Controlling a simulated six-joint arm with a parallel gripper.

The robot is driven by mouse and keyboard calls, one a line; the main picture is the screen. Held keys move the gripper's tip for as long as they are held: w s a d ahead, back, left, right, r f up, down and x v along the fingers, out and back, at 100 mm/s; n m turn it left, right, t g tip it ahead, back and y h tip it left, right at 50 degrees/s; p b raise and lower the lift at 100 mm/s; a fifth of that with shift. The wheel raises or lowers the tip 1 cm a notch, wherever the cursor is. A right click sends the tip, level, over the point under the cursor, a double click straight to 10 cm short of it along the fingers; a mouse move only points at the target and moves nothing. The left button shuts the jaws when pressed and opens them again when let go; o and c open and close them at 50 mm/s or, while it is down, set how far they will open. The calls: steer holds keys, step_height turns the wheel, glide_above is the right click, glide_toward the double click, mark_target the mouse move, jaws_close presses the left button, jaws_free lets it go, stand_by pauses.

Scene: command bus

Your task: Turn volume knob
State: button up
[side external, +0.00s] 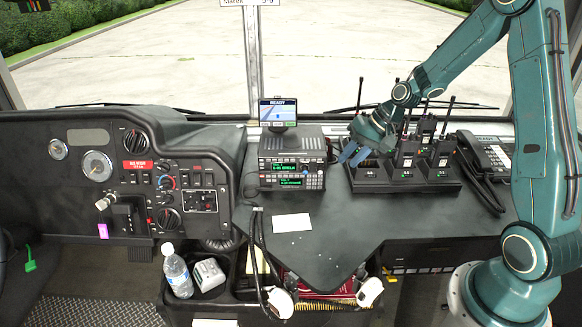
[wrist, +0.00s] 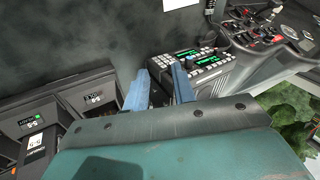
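The radio stack (side external: 291,165) stands on the black console, with two green-lit displays and small knobs and buttons on its front. It also shows in the wrist view (wrist: 207,59), beyond the fingertips. Which small knob is the volume knob is too small to tell.
Handheld radios stand in a charger rack (side external: 405,177) close to my gripper. A desk phone (side external: 487,155) is at the right. A small screen (side external: 278,112) sits atop the radio. A white card (side external: 292,222) lies on the console; the surface around it is clear.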

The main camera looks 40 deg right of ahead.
steer(key=w+g+h, duration=0.1)
steer(key=w+h, duration=0.1)
steer(key=g+h, duration=0.2)
steer(key=h, duration=0.2)
glide_toward(320, 169)
step_height(320, 169, up, 2)
steer(key=d, duration=0.2)
steer(key=a+r+m+h, duration=0.2)
steer(key=a+r, duration=0.4)
steer(key=r, duration=0.2)
step_height(320, 169, down, 6)
steer(key=shift+s+r, duration=0.15)
steer(key=shift+r, duration=0.05)
steer(key=x, duration=1.3)
steer(key=shift+s+d+f, duration=0.15)
steer(key=shift+d+f, duration=0.1)
steer(key=shift+f, duration=0.05)
jaws_close()
